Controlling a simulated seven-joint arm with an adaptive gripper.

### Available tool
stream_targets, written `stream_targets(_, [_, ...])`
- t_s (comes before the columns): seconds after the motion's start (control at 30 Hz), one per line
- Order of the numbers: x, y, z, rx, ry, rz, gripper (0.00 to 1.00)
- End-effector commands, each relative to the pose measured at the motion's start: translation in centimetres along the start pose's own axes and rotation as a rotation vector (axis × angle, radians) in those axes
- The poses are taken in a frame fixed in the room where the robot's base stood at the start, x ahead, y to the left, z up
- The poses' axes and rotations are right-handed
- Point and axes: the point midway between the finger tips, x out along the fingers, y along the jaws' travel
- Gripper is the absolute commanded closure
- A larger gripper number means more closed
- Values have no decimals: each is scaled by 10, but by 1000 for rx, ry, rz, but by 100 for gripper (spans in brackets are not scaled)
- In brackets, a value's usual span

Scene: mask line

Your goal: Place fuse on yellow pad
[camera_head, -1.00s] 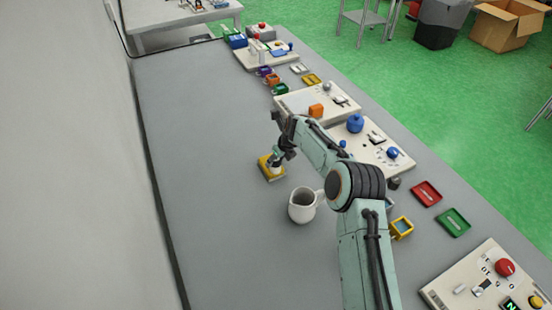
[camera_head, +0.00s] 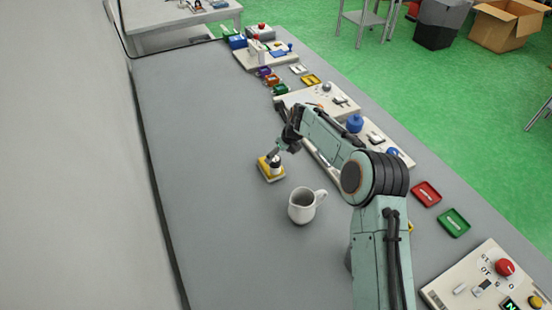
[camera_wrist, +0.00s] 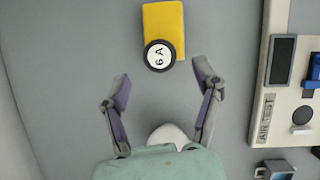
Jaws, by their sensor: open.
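The fuse (camera_wrist: 159,55), a dark-rimmed cylinder with a white top marked 6A, stands upright at one end of the yellow pad (camera_wrist: 164,22). In the wrist view its round top overlaps the pad's near edge. The fuse also shows in the head view (camera_head: 274,163), on the yellow pad (camera_head: 268,176). My gripper (camera_wrist: 162,88) is open and empty, with its fingers spread wide and apart from the fuse. In the head view my gripper (camera_head: 284,147) is just above and to the right of the fuse.
A white jug (camera_head: 302,206) stands near the pad, below it in the head view. Panels, small trays and a blue knob (camera_head: 355,123) line the table's right side. A red tray (camera_head: 426,194) and green tray (camera_head: 454,222) lie there too. The table's left side is clear.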

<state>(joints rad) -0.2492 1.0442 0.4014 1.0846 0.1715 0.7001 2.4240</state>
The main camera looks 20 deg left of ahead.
Motion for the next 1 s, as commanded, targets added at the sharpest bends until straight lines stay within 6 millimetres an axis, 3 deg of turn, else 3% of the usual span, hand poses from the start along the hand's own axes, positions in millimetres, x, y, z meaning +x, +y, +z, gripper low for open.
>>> stream_targets(0.1, [-30,-1,0,-1,-3,-3,35])
stream_targets(0.3, [-65,0,0,-1,-2,-2,35])
stream_targets(0.73, [-82,0,-2,-27,5,-4,35])
stream_targets(0.87, [-114,4,-21,-257,53,-22,35])
stream_targets(0.97, [-161,12,-59,-593,141,-25,35])
stream_targets(1.0, [-183,17,-80,-747,183,-13,35])
